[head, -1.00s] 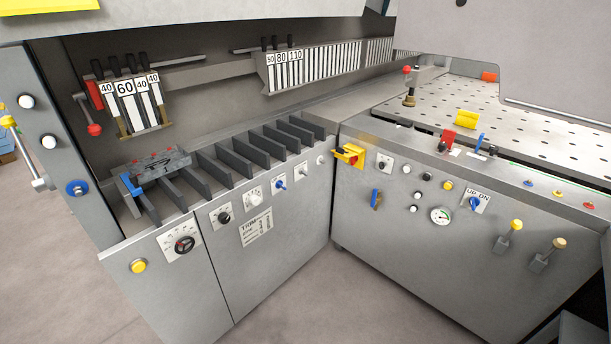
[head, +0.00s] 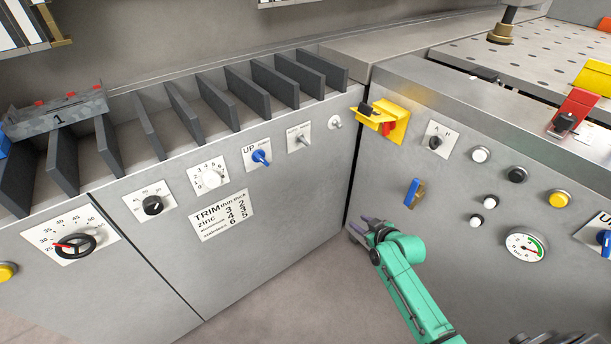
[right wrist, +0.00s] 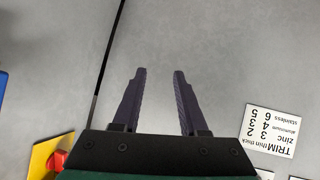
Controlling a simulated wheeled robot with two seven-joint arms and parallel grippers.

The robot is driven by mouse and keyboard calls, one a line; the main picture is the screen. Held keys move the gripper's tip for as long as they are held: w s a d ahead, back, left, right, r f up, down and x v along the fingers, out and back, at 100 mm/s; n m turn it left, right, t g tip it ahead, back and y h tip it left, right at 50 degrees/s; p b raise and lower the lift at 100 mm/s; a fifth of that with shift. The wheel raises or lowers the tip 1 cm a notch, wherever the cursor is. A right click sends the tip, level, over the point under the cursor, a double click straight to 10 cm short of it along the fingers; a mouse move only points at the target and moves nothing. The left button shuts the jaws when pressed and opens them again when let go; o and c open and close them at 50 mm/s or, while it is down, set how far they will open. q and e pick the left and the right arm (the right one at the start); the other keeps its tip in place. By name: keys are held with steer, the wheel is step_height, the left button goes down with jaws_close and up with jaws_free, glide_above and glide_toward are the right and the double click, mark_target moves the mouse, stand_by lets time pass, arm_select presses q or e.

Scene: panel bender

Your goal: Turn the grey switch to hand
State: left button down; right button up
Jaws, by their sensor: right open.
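A small grey switch (head: 304,139) sits on a white plate high on the left cabinet front, just left of the inner corner. Its plate lettering is too small to read. Another dark grey knob (head: 435,142) sits on a white plate marked A and H on the right cabinet. My right gripper (head: 359,227) is low in front of the inner corner, below both switches and touching neither. In the right wrist view its two dark fingers (right wrist: 160,72) stand apart with nothing between them. My left gripper is not in view.
A yellow box with a red switch (head: 388,120) juts out at the corner. A blue handle (head: 413,192) sits on the right cabinet above my arm. A blue switch (head: 261,157) and a TRIM label (head: 222,214) are on the left front. The floor between the cabinets is clear.

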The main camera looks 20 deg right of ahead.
arm_select(q)
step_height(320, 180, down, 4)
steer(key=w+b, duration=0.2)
steer(key=b, duration=0.2)
arm_select(e)
steer(key=w+a+r+n+t+y, duration=0.1)
steer(key=w+a+r+n+t, duration=0.1)
steer(key=w+r+t, duration=0.3)
steer(key=n+y+b, duration=0.4)
steer(key=n+b, duration=0.1)
glide_toward(307, 143)
steer(key=shift+m+t, duration=0.3)
steer(key=x, duration=0.8)
steer(key=shift+a+f, duration=0.1)
steer(key=shift+f, duration=0.15)
steer(key=shift+w+a, duration=0.2)
steer(key=shift+w, duration=0.2)
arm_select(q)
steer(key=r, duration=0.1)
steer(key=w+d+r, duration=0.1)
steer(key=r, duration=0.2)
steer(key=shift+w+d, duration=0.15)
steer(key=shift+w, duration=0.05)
arm_select(e)
jaws_close()
